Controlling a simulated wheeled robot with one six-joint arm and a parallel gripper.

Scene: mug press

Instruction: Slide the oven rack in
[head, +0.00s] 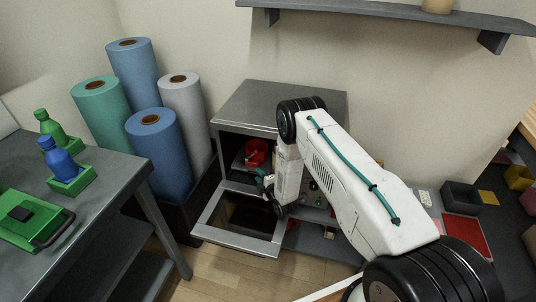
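The grey oven (285,98) stands against the wall in the head view. Its door (235,240) is folded down and open. A red mug-like object (257,150) is inside the opening, on what looks like the light rack (239,160). The rack's front edge and how far it sticks out are mostly hidden by my arm. My gripper (266,184) is at the oven's opening, just below and to the right of the red object. Its fingers are small and partly hidden, so I cannot tell whether they touch the rack.
Rolls (155,150) stand left of the oven. A grey table (115,165) at the left holds green and blue bottles and a green tray (28,218). A shelf (380,14) hangs above. Bins (460,196) and a red mat (466,236) lie at the right.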

